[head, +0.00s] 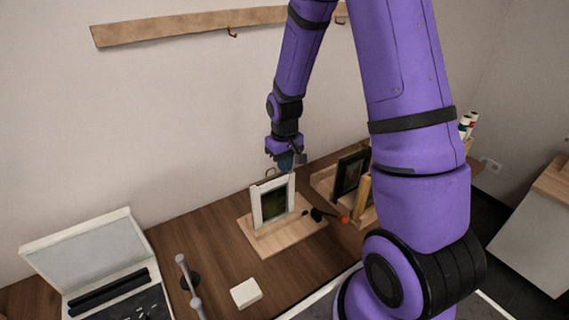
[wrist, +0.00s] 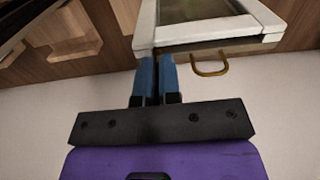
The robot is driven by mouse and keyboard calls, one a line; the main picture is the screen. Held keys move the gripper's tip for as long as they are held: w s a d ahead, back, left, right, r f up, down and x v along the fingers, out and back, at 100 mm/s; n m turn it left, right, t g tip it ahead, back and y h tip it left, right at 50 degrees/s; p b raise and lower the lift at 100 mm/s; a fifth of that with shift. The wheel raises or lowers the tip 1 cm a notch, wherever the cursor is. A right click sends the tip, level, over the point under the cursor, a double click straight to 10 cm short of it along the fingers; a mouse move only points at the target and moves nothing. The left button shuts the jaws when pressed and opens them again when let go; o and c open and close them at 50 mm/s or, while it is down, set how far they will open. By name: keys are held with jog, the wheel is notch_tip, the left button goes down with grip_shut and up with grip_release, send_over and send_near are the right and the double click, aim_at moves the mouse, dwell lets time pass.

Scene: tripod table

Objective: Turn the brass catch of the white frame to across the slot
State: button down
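The white frame (head: 273,201) stands upright on a wooden base (head: 285,236) in the head view, with a dark picture inside. In the wrist view the white frame (wrist: 192,42) is close up at the top. A brass loop (wrist: 210,69) sticks out from its edge, right of my fingers; I cannot tell whether it is the catch. My gripper (wrist: 157,60) has its blue fingertips at the frame's top edge, near one corner, with a narrow dark gap between them. The fingertips hide what lies between them. My gripper (head: 286,162) is just above the frame in the head view.
A dark frame (head: 350,172) stands in a wooden holder to the right. A dark tool with a red end (head: 343,219) lies beside the base. A white block (head: 246,293), a grey stand (head: 188,280) and an open case (head: 95,262) are at the front left.

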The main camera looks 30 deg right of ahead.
jog(key=c, duration=1.3)
grip_release()
notch_tip(320, 180, up, 11)
jog(key=shift+f, duration=0.1)
jog(key=s+a+r+t, duration=0.2)
jog(key=s+a+r, duration=0.2)
jog(key=s+r, duration=0.7)
jog(key=s+a+r+t, duration=0.2)
jog(key=s+r, duration=0.6)
jog(key=s, duration=0.4)
jog(key=shift+s+a+r+t, duration=0.3)
jog(key=shift+s+t, duration=0.1)
jog(key=shift+t, duration=0.2)
